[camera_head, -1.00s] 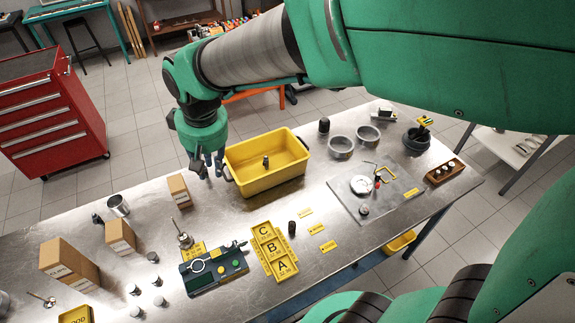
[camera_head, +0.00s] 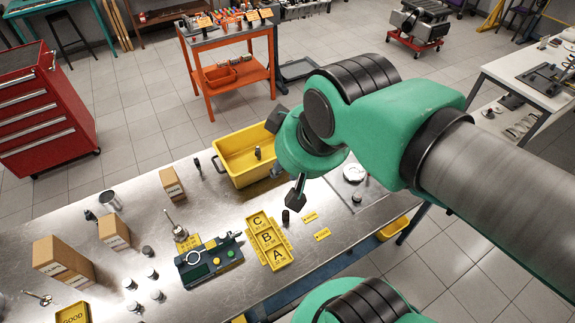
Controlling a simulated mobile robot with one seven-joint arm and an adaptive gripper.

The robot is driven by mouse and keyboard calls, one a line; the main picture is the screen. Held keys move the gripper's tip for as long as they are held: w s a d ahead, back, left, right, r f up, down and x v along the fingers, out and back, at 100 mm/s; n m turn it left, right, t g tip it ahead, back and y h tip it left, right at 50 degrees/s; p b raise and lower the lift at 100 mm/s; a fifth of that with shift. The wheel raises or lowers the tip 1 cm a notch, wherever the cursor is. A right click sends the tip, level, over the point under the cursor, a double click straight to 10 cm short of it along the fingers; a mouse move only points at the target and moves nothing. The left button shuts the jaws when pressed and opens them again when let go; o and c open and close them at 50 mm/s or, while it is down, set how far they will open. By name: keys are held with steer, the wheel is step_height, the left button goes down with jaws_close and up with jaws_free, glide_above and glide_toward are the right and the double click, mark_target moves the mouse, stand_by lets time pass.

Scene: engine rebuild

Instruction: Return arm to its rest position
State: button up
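My green arm (camera_head: 390,125) reaches in from the right and bends over the bench. My gripper (camera_head: 295,192) is mostly hidden behind the wrist; only a dark tip shows, above the bench near the lettered tray. Whether its fingers are open or shut cannot be seen. Nothing held is visible, though the wrist could hide it. The yellow bin (camera_head: 226,147) stands left of the wrist with a small dark part (camera_head: 257,152) in it; its right side is covered by my arm.
The steel bench (camera_head: 215,215) holds a lettered yellow tray (camera_head: 268,240), a dark cylinder (camera_head: 285,216), a green-lit gauge device (camera_head: 208,260), cardboard boxes (camera_head: 62,262) and a grey mat (camera_head: 345,202) partly behind my arm. An orange cart (camera_head: 238,75) and red cabinet (camera_head: 45,120) stand beyond.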

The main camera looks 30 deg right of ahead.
steer(key=shift+f, duration=0.1)
stand_by(0.3)
step_height(320, 180, down, 7)
steer(key=b, duration=0.7)
steer(key=shift+f+b, duration=0.2)
steer(key=shift+b, duration=0.1)
